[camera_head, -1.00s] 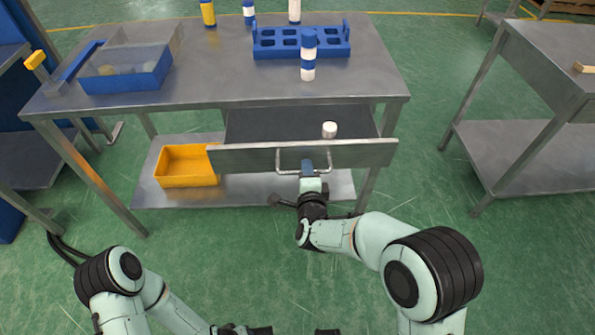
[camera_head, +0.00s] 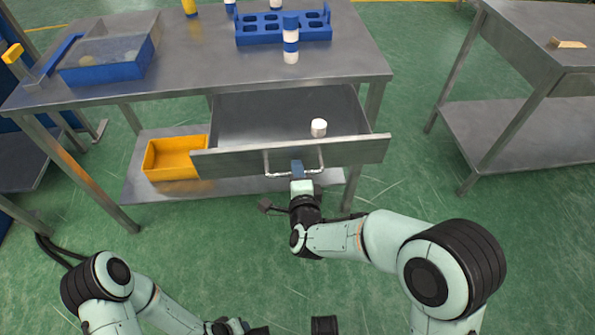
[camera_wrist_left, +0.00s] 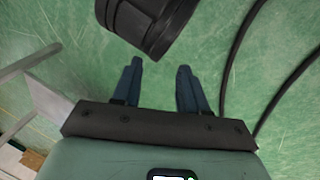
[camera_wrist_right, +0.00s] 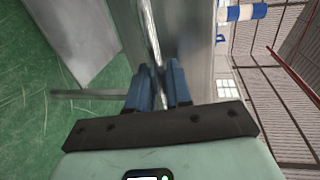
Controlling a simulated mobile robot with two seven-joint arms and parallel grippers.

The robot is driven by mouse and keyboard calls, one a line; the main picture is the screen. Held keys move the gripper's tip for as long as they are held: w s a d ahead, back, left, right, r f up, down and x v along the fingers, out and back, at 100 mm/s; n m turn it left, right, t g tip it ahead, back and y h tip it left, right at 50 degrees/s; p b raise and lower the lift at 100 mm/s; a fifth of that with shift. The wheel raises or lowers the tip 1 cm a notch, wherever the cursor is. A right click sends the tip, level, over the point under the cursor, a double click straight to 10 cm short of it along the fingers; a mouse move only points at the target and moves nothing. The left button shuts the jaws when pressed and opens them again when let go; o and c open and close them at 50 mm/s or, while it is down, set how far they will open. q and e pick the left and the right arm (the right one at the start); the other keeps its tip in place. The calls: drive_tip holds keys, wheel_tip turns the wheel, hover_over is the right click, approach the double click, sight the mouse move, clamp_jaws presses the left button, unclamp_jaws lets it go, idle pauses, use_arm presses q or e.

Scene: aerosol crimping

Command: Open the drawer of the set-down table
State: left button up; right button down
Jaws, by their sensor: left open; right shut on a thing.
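The set-down table (camera_head: 350,58) has a grey metal drawer (camera_head: 232,162) under its top, pulled partly out towards me. A white cylindrical cap or jar (camera_head: 319,127) stands inside it, on the right. My right gripper (camera_head: 297,172) is shut on the bar handle (camera_head: 268,163) at the drawer front. The right wrist view shows the bar (camera_wrist_right: 151,40) running between the two blue fingers (camera_wrist_right: 160,88). My left gripper (camera_wrist_left: 158,85) is open and empty over the green floor; it is largely cut off at the bottom of the head view.
A blue rack (camera_head: 282,30), a blue-and-white can (camera_head: 290,40) and a blue bin (camera_head: 108,68) stand on the tabletop. A yellow bin (camera_head: 172,158) sits on the lower shelf. Another table (camera_head: 520,50) stands at right. The floor before the drawer is clear.

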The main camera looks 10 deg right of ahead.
drive_tip(key=c, duration=1.2)
unclamp_jaws()
use_arm(q)
drive_tip(key=shift+s+d+r+g+p, duration=0.15)
drive_tip(key=shift+s+d+r+p, duration=0.1)
drive_tip(key=shift+s+r+p, duration=0.2)
drive_tip(key=shift+s+d+r+g+p, duration=0.2)
drive_tip(key=shift+s+d+r, duration=0.1)
drive_tip(key=shift+s, duration=0.25)
use_arm(e)
drive_tip(key=v, duration=1.3)
drive_tip(key=shift+s, duration=0.25)
